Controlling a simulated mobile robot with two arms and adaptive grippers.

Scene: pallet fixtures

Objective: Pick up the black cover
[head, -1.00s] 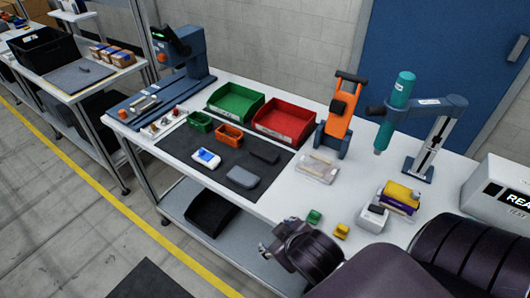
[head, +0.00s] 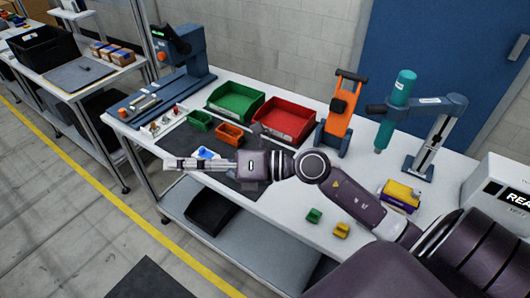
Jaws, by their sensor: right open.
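My right gripper (head: 178,163) reaches in from the right and lies across the dark mat (head: 222,180) on the white workbench. Its fingers point left and are open, with nothing seen between them. The black cover is not visible now; my right gripper and wrist hide the part of the mat where a flat black piece and a grey piece lay. A white and blue device (head: 206,153) shows partly behind the fingers. My left gripper is not in view.
Small green (head: 200,120) and orange (head: 229,133) bins stand behind the gripper, with larger green (head: 235,103) and red (head: 287,118) trays beyond. An orange stand (head: 342,115) and a teal tool on a stand (head: 395,110) are further right. Small green (head: 314,215) and yellow (head: 341,230) blocks sit near the front edge.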

